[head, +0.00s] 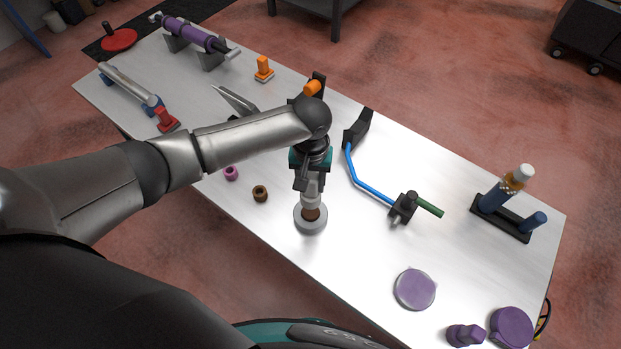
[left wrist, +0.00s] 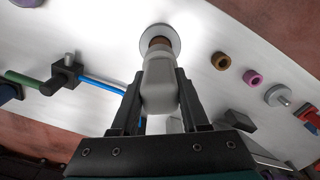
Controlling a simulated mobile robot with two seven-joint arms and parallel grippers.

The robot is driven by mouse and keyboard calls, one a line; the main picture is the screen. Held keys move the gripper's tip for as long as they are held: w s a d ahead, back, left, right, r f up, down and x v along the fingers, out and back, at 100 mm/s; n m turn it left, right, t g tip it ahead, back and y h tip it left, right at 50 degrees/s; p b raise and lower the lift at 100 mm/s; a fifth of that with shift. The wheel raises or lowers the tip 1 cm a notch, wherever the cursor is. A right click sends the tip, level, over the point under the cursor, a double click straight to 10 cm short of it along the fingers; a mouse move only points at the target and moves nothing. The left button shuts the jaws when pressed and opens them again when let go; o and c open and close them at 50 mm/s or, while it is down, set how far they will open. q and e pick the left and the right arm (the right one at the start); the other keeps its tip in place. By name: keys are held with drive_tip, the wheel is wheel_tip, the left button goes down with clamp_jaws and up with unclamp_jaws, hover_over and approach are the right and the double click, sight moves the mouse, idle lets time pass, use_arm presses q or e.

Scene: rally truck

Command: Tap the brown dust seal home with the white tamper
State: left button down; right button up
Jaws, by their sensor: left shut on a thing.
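My left gripper (head: 309,184) is shut on the white tamper (head: 311,199) and holds it upright, pointing down. The tamper also shows between the fingers in the left wrist view (left wrist: 160,88). Directly below its end is a brown piece, which looks like the dust seal (head: 313,214), at the middle of a round grey holder (head: 311,228). In the left wrist view the brown seal (left wrist: 158,41) shows partly behind the tamper, over the holder's pale rim (left wrist: 147,46). The tamper looks in line with the seal; I cannot tell whether they touch. My right gripper is not in view.
A loose brown ring (head: 260,194) and a pink ring (head: 231,173) lie left of the holder. A blue bent bar (head: 368,190) with a black block (head: 403,206) lies to the right. A purple-topped disc (head: 415,289) is near the front edge.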

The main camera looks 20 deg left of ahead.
sight(311, 197)
use_arm(q)
wheel_tip(311, 197, down, 7)
drive_tip(key=b, duration=0.4)
drive_tip(key=shift+r, duration=0.2)
wheel_tip(311, 197, up, 4)
drive_tip(key=p, duration=0.4)
drive_tip(key=shift+f+p, duration=0.2)
drive_tip(key=shift+p, duration=0.1)
drive_tip(key=shift+f, duration=0.1)
drive_tip(key=shift+r+p, duration=0.35)
drive_tip(key=shift+r, duration=1.15)
